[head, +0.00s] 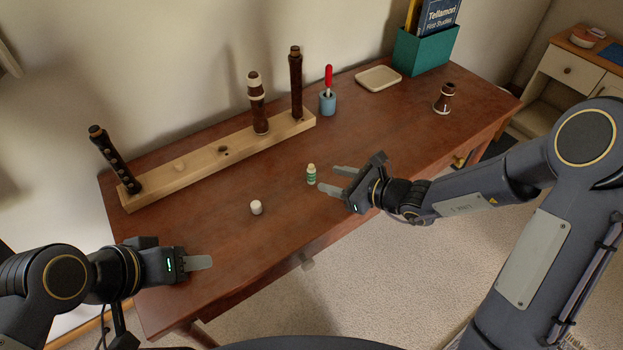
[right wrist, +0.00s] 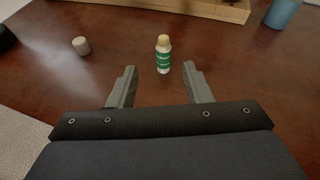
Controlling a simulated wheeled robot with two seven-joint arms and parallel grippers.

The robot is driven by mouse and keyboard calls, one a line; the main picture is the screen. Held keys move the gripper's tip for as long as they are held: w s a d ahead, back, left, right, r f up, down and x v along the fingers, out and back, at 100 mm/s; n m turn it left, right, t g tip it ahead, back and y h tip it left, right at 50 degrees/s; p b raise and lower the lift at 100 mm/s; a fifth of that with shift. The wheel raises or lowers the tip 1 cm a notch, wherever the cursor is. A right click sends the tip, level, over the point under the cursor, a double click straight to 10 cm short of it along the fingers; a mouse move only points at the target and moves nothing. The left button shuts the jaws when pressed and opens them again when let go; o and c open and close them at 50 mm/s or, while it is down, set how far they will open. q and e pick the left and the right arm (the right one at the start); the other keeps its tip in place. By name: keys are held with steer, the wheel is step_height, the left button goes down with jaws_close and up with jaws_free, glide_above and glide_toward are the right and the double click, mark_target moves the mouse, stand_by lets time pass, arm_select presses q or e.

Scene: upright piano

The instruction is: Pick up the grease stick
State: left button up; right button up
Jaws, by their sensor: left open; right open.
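The grease stick (head: 311,174) is a small white tube with a green label and a tan top, standing upright on the brown table. In the right wrist view the grease stick (right wrist: 163,55) stands just beyond the fingertips, roughly between their lines, touching neither. My right gripper (head: 332,180) is open and empty, to the right of the stick and close to it; its two fingers also show in the right wrist view (right wrist: 160,76). A white cap (head: 256,207) lies apart on the table to the left of the stick. My left gripper (head: 210,262) is open and empty over the table's front left.
A wooden rack (head: 200,165) holds several dark woodwind joints along the back. A blue cup (head: 327,104) with a red-handled tool, a cream tray (head: 378,78), a teal box of books (head: 425,52) and a dark bell piece (head: 444,97) stand toward the right.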

mark_target(313, 165)
steer(key=shift+m, duration=0.5)
steer(key=x, duration=0.9)
steer(key=shift+w+d+f, duration=0.1)
steer(key=shift+d+f, duration=0.1)
steer(key=shift+f, duration=0.2)
steer(key=shift+c, duration=0.5)
jaws_close()
steer(key=shift+r, duration=0.1)
steer(key=r, duration=0.2)
steer(key=r+p, duration=0.1)
steer(key=r, duration=0.1)
steer(key=shift+d, duration=0.4)
steer(key=s+d+r+p, duration=0.1)
steer(key=s+d+r, duration=0.1)
steer(key=d+r, duration=0.2)
steer(key=s+d+r+p, duration=0.1)
steer(key=s+d+r, duration=0.2)
steer(key=d+r, duration=0.2)
steer(key=d, duration=0.3)
steer(key=shift+s+d+p, duration=0.15)
steer(key=shift+s+p, duration=0.1)
steer(key=shift+p, duration=0.15)
